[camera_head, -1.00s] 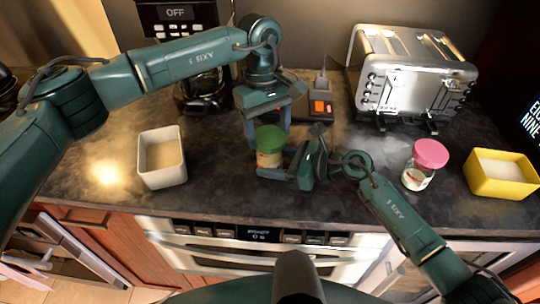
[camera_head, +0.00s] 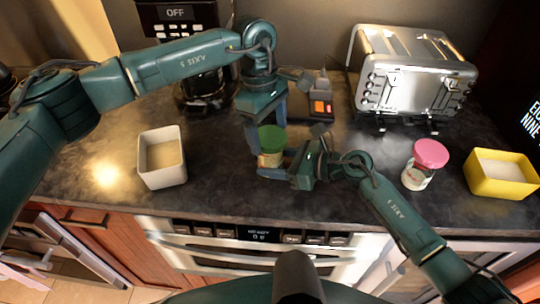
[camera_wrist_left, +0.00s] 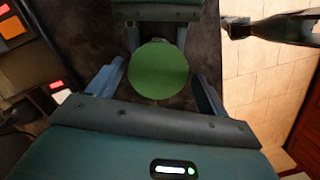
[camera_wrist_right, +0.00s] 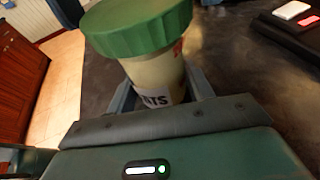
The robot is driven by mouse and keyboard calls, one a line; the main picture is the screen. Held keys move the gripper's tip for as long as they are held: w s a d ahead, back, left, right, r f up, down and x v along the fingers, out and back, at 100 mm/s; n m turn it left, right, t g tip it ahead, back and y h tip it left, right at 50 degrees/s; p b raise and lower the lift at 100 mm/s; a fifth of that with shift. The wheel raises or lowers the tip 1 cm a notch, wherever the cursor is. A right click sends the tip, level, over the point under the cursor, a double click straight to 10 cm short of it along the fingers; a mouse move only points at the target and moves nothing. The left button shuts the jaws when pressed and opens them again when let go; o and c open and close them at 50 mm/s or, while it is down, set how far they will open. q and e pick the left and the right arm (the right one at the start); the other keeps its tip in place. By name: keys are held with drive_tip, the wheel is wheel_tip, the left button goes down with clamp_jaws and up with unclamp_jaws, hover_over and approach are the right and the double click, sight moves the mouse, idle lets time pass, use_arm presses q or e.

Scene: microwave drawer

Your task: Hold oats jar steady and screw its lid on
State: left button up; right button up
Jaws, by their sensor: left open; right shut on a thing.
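The oats jar (camera_head: 269,159) stands on the dark counter, its pale body and part of its label showing in the right wrist view (camera_wrist_right: 160,82). The green lid (camera_head: 271,138) sits on the jar's top and shows as a full disc in the left wrist view (camera_wrist_left: 158,69). I cannot tell how tightly it is seated. My left gripper (camera_head: 266,130) is above the jar, pointing down, open with its fingers on either side of the lid. My right gripper (camera_head: 272,166) comes in from the right, shut on the jar's body below the lid.
A jar with a pink lid (camera_head: 431,153) and a yellow container (camera_head: 500,190) stand at the right. A white container (camera_head: 163,184) stands at the left. A toaster (camera_head: 415,85) and a coffee maker (camera_head: 192,75) are at the back. The counter's front edge is close to the jar.

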use_arm(q)
drive_tip(key=n+t, duration=0.1)
drive_tip(key=n, duration=0.6)
drive_tip(key=n+t, duration=0.1)
drive_tip(key=n, duration=0.5)
drive_tip(key=c, duration=1)
drive_tip(key=m, duration=0.3)
drive_tip(key=shift+g, duration=0.3)
drive_tip(key=m, duration=0.4)
drive_tip(key=shift+w+g, duration=0.1)
drive_tip(key=shift+g, duration=0.2)
drive_tip(key=m+g, duration=0.1)
drive_tip(key=m, duration=0.5)
drive_tip(key=o, duration=1)
